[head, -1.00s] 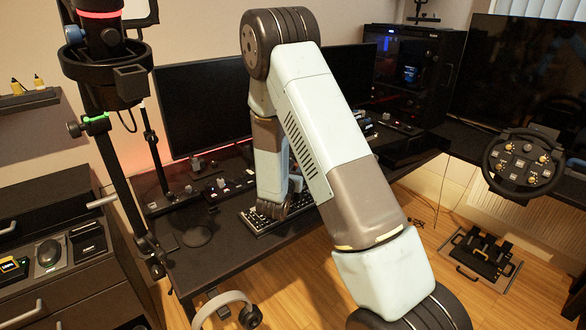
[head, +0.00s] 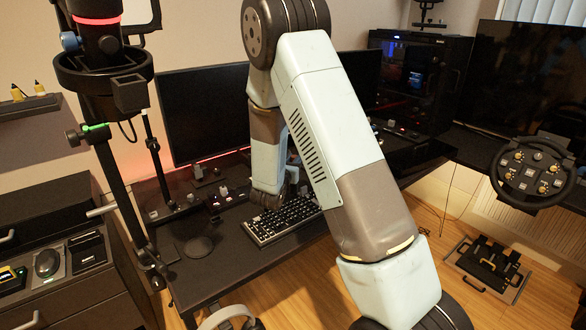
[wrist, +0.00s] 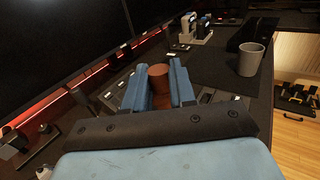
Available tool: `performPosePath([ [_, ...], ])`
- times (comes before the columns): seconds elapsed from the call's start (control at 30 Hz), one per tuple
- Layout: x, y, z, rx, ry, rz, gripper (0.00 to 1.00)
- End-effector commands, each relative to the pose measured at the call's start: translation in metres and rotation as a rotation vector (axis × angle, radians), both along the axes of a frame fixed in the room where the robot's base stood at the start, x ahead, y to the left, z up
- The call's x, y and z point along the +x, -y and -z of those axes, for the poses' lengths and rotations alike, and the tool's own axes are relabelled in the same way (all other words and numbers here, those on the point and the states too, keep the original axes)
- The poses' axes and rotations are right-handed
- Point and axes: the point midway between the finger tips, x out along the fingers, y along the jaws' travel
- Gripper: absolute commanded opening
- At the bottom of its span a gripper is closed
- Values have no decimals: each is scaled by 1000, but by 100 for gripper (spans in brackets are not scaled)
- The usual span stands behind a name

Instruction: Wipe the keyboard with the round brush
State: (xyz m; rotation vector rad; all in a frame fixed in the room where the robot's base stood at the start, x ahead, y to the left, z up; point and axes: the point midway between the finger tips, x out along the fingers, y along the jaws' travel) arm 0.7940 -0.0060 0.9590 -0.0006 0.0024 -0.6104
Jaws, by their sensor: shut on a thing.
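My gripper (wrist: 159,88) is shut on a reddish-brown cylinder, which looks like the handle of the round brush (wrist: 160,74), between its two blue fingers. The brush's bristles are hidden. The keyboard (head: 270,224) is black with dark keys and lies on the desk, left of my upper arm in the head view. My wrist is at its far edge in that view, and my arm hides its right end. The fingertips are hidden in the head view. I cannot tell whether the brush touches the keyboard.
The black desk (head: 222,252) holds a round dark pad (head: 198,247) and several small items along its back. A monitor (head: 205,115) stands behind. A grey cup (wrist: 250,60) is at the right in the wrist view. A racing wheel (head: 530,172) is far right.

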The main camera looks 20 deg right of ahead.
Motion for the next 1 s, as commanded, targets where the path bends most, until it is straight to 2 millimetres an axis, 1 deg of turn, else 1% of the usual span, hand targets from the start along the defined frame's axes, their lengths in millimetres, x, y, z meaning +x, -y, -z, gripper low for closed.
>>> performPosePath([
  [0.03, 0, 0, -6, 0, 1, 0, 0],
  [0.2, 0, 0, -21, 1, 2, 0, 0],
  [0.33, 0, 0, -28, -1, 1, 0, 0],
  [0.87, 0, 0, -29, -1, -1, 0, 0],
  [1.0, 2, 1, -25, -5, 2, -23, 0],
])
